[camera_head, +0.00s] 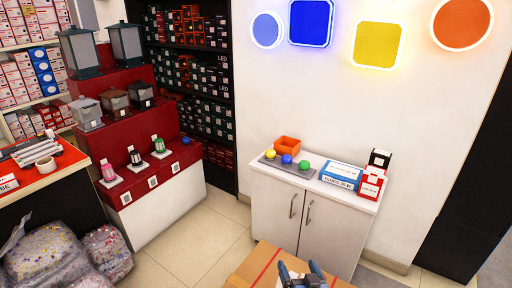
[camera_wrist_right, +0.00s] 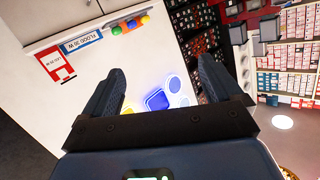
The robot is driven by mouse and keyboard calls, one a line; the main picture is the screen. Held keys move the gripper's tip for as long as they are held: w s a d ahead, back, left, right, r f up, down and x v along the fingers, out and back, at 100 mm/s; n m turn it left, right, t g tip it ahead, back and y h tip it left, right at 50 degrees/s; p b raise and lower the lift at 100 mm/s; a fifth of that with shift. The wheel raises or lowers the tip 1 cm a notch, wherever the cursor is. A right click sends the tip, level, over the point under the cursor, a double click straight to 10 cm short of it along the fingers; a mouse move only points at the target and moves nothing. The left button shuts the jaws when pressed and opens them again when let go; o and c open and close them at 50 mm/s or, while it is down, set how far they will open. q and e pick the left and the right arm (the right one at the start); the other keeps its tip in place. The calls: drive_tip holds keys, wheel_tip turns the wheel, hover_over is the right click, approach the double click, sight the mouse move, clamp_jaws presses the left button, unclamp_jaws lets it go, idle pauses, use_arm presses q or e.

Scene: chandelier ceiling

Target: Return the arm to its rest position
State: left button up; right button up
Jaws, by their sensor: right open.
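My right gripper (camera_head: 299,267) shows at the bottom edge of the head view, in front of the white cabinet and over a cardboard-brown surface. In the right wrist view its two dark fingers (camera_wrist_right: 161,68) stand wide apart with nothing between them. Most of the right arm is out of the picture. My left gripper is in neither view.
A white cabinet (camera_head: 325,185) bears a grey tray (camera_head: 305,173) with yellow, blue and green balls, an orange bin (camera_head: 287,146), a blue-white box (camera_head: 341,175) and red-white boxes (camera_head: 371,184). A brown carton top (camera_head: 250,268) lies below. Red display steps (camera_head: 125,120) stand left.

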drive_tip(key=s+d+r+h, duration=0.1)
drive_tip(key=s+d, duration=0.2)
drive_tip(key=s, duration=0.5)
drive_tip(key=s+d+r+t+h, duration=0.1)
drive_tip(key=s+d, duration=0.2)
drive_tip(key=s, duration=0.6)
drive_tip(key=s+d+r+t+h+p, duration=0.1)
drive_tip(key=s+d+r, duration=0.1)
drive_tip(key=s, duration=0.7)
drive_tip(key=shift+s+d, duration=0.15)
drive_tip(key=shift+d, duration=0.6)
